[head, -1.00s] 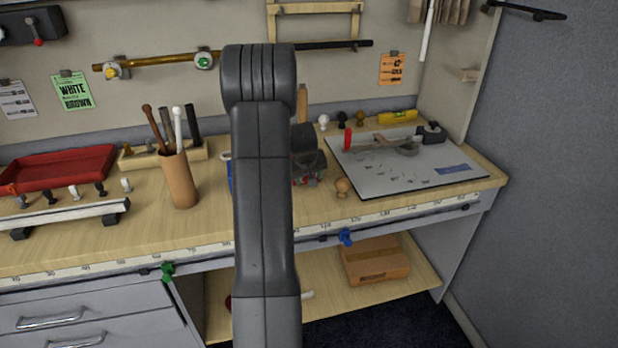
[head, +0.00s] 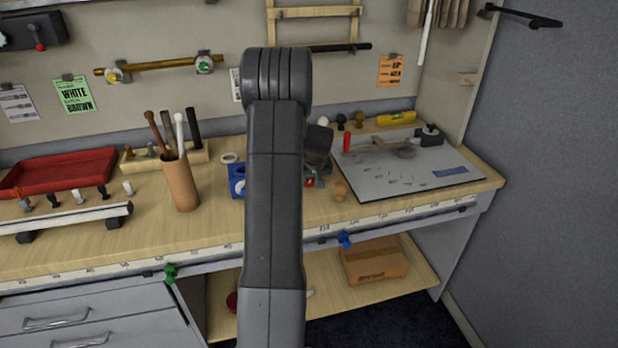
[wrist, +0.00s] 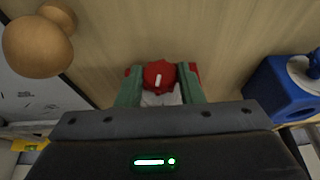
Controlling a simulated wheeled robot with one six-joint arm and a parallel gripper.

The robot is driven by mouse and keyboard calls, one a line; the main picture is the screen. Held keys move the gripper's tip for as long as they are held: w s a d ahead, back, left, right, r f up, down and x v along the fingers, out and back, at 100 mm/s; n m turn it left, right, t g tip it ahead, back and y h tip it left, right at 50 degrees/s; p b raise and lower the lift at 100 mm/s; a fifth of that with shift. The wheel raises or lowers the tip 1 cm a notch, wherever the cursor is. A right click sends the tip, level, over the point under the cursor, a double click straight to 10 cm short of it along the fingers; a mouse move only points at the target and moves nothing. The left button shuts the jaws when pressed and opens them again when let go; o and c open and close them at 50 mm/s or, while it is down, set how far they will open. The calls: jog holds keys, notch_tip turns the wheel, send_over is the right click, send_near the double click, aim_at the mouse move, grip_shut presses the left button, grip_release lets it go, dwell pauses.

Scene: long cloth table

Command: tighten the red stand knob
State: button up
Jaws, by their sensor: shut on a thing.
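The red stand knob (wrist: 160,73) shows in the wrist view between the two green fingers of my gripper (wrist: 160,88). It has a rounded red top with a short white mark, and a pale part shows just below it. My gripper is shut on the knob, a finger on each side. In the head view a small red spot (head: 310,182) shows under my dark gripper, just right of my forearm. My arm hides most of the stand there, and the lower part of the stand is hidden in the wrist view.
A blue block (wrist: 283,92) stands on one side of my gripper and a round wooden knob (wrist: 38,45) on the other. A grey board (head: 410,170) with loose bits lies to the right. A brown cup of tools (head: 180,185) stands to the left.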

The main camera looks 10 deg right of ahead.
jog(key=shift+d+f+m+y+b, duration=0.15)
jog(key=shift+d+m+y+b, duration=0.15)
jog(key=shift+y+b, duration=1.15)
jog(key=shift+y, duration=0.15)
jog(key=o, duration=1)
jog(key=shift+r, duration=0.2)
jog(key=b+v, duration=0.1)
jog(key=v, duration=1.2)
jog(key=shift+s+d+r+b, duration=0.2)
jog(key=shift+d+r+b, duration=0.05)
jog(key=shift+b, duration=0.05)
